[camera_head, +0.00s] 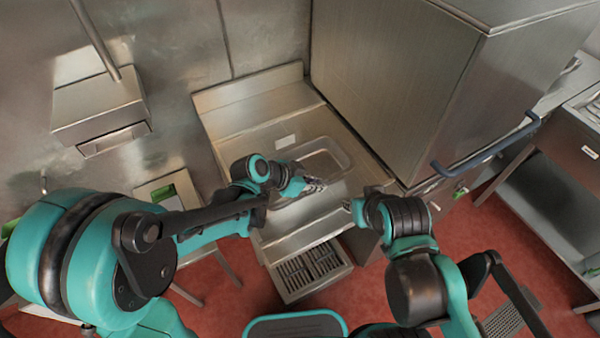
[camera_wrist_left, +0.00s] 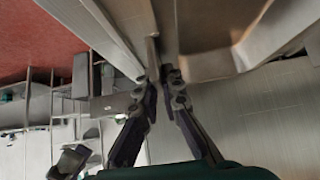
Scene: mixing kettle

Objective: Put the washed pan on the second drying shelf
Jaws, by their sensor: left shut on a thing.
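A shallow rectangular steel pan (camera_head: 325,160) is at the steel sink counter, left of the big steel cabinet. My left gripper (camera_head: 312,185) is at the pan's near edge, with its fingers small and partly blurred there. In the left wrist view its two fingers (camera_wrist_left: 164,78) are close together on a thin metal rim, shut on the pan, whose steel wall (camera_wrist_left: 205,66) rises beyond them. My right gripper (camera_head: 352,206) is near the counter's front right, apart from the pan; its opening is too small to judge. I cannot identify the second drying shelf with certainty.
The tall steel cabinet (camera_head: 405,75) with a blue bar handle (camera_head: 485,152) closes off the back right. A steel table (camera_head: 575,135) stands at the far right. A slotted grate (camera_head: 308,268) lies below the counter front. Red floor (camera_head: 215,285) shows around.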

